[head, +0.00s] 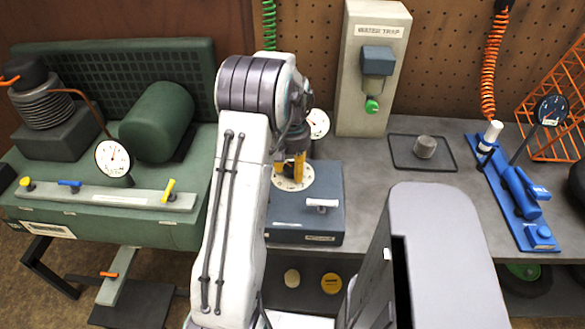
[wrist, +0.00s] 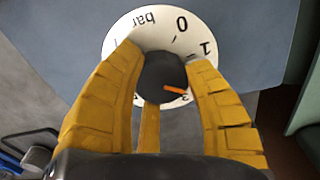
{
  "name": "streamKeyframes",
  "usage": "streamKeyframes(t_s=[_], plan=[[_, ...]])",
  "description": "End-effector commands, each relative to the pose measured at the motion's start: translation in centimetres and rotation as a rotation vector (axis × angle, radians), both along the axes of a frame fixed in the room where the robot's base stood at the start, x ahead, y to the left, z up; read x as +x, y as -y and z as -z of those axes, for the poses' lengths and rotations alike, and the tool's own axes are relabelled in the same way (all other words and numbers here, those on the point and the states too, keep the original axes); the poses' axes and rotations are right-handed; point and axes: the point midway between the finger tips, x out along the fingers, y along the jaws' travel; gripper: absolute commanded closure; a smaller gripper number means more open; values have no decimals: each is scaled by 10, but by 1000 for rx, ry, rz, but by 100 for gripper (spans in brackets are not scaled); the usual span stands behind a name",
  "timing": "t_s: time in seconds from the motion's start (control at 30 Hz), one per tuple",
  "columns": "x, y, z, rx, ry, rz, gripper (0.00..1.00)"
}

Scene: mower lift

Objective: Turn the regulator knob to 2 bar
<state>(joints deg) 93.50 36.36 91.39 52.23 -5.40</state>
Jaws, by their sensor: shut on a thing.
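The regulator is a blue-grey box (head: 300,222) on the bench, with a round white dial (head: 306,181) on top. In the wrist view the dial (wrist: 120,42) reads "bar", 0, 1, with a partly hidden 2 at lower right. The black knob (wrist: 160,72) stands at the dial's middle. Its orange pointer mark points right and slightly down, between the 1 and the 2. My gripper (wrist: 163,80) is shut on the knob, a yellow finger on each side. In the head view my gripper (head: 293,168) comes down over the dial, and the knob is mostly hidden.
A pressure gauge (head: 318,123) stands behind the box; its reading is too small to tell. A white T-handle (head: 322,204) sits on the box's right. A green compressor (head: 160,120) is left. A dark tray (head: 405,162) with a grey knob and a blue pump (head: 520,195) are right.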

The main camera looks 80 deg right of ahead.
Motion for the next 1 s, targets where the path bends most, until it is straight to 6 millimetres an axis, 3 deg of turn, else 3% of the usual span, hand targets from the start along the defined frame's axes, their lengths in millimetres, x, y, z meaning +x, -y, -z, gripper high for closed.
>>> streamKeyframes(t_s=[0.8,0.83,1.0], plan=[[0,0,2,2,0,-104,86],[0,0,2,2,0,-104,50],[0,0,1,1,0,-104,35]])
